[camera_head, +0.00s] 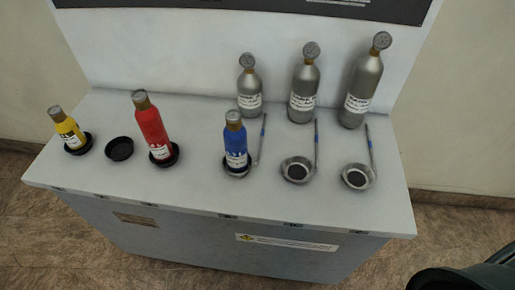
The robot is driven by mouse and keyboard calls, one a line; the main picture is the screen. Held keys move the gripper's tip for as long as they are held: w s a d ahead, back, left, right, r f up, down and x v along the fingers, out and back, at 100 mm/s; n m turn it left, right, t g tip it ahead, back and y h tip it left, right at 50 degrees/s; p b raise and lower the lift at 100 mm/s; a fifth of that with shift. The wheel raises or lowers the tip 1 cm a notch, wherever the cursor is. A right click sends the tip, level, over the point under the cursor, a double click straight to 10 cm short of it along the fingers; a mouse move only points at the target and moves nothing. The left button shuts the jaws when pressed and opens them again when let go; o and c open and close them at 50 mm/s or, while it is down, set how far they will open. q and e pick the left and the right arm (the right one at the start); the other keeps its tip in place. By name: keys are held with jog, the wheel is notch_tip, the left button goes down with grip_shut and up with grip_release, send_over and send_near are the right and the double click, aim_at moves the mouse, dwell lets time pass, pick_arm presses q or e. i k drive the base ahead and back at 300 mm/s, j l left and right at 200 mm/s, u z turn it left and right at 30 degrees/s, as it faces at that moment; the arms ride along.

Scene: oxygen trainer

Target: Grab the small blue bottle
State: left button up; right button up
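The small blue bottle (236,142) stands upright near the middle of the white bench, with a grey-brown cap and a white label. Its base sits in a round holder (236,172). A thin rod with a blue band (262,140) stands just to its right. Neither of my grippers shows in the head view, so nothing is seen touching the bottle.
A red bottle (151,130) and a yellow bottle (69,132) stand in dark holders to the left, with an empty dark holder (119,149) between them. Several grey cylinders (304,85) stand behind. Two empty metal cups (297,169) lie to the right. The bench's front strip (200,195) is clear.

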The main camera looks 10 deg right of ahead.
aim_at(235, 134)
jog(key=k+l, duration=0.1)
jog(key=l, duration=0.3)
jog(key=k+l, duration=0.15)
jog(key=l, duration=0.2)
jog(key=k+l, duration=0.1)
jog(key=l, duration=0.3)
jog(key=k+l, duration=0.1)
jog(key=l, duration=0.25)
jog(key=z, duration=0.05)
